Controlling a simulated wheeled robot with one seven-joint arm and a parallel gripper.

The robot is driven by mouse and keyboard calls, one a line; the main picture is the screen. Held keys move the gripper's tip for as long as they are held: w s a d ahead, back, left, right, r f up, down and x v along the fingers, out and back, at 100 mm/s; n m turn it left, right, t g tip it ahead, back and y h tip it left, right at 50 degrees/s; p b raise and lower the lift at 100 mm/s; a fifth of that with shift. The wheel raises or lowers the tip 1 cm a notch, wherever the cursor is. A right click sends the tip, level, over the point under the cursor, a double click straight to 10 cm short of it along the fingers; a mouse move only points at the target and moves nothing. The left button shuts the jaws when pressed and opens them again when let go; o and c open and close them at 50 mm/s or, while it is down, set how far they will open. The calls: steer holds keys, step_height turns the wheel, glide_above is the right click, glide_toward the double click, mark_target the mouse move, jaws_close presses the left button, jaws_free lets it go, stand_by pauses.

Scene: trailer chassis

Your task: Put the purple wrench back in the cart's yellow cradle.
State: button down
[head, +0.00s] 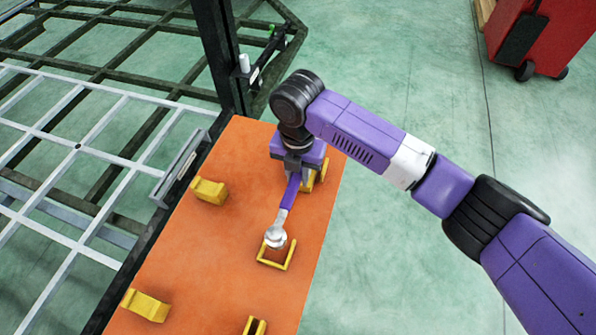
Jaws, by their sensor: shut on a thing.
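The purple wrench (285,205) has a purple handle and a silver head. Its head points toward the bottom of the picture. My gripper (296,172) is over the far right part of the orange cart top (235,170), shut on the wrench's handle end. The silver head shows over the far edge of a yellow U-shaped bracket (289,262). Another yellow piece (321,174) stands beside and partly behind my gripper. I cannot tell whether the wrench touches either yellow piece. My gripper hides the handle's far end, and its fingertips are hard to make out.
Other yellow holders stand on the cart top at left (209,191), lower left (146,305) and the bottom (254,326). A dark post (220,55) and a metal frame (85,130) border the cart. A red cabinet (550,40) stands upper right. Green floor lies open to the right.

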steer(key=shift+f+b, duration=1.6)
steer(key=shift+f, duration=1.3)
steer(key=shift+p, duration=0.3)
steer(key=c, duration=1.1)
jaws_free()
steer(key=o, duration=0.5)
steer(key=shift+c, duration=0.2)
steer(key=shift+r, duration=0.1)
